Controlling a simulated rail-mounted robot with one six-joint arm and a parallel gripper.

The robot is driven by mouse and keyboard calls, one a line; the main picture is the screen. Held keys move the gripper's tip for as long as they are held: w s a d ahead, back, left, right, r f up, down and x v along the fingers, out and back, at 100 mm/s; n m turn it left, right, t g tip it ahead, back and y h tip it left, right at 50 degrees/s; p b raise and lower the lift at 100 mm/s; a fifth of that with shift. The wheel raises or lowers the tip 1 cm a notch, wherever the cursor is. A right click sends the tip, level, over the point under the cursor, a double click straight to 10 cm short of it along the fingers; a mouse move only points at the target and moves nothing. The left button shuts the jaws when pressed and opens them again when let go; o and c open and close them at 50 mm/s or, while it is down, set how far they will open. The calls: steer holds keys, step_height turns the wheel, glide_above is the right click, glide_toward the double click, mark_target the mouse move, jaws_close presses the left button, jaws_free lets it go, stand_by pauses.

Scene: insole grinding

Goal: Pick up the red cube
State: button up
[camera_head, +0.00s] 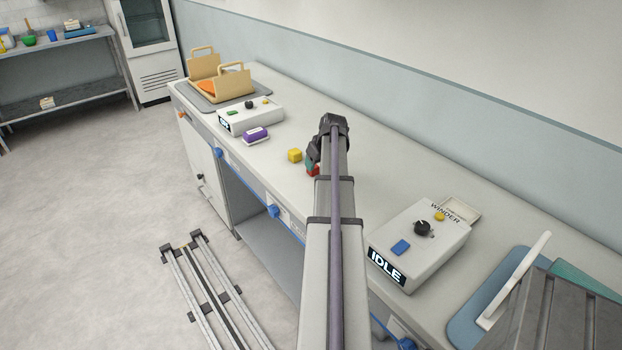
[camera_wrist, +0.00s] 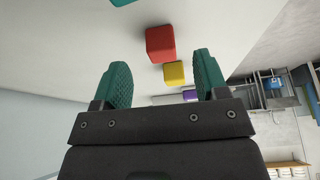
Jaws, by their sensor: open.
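The red cube (camera_wrist: 160,43) sits on the bench in the wrist view, ahead of my gripper and between the lines of its two fingers. My gripper (camera_wrist: 158,78) is open and empty, with green fingertips apart. In the head view my arm hides most of the red cube (camera_head: 312,171); only a small red part shows beside the gripper.
A purple block (camera_head: 255,135) and a control box (camera_head: 250,117) stand farther back, near a tan rack (camera_head: 220,85). The WINDER box (camera_head: 420,245) stands right of my arm. A teal piece shows at the wrist view's top edge (camera_wrist: 122,2). Bench around the cubes is mostly clear.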

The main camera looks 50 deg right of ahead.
mark_target(316, 168)
steer(key=b+x, duration=0.5)
steer(key=shift+w+d+f, duration=0.1)
steer(key=c, duration=1)
steer(key=shift+r+p, duration=0.25)
steer(key=shift+p, duration=0.05)
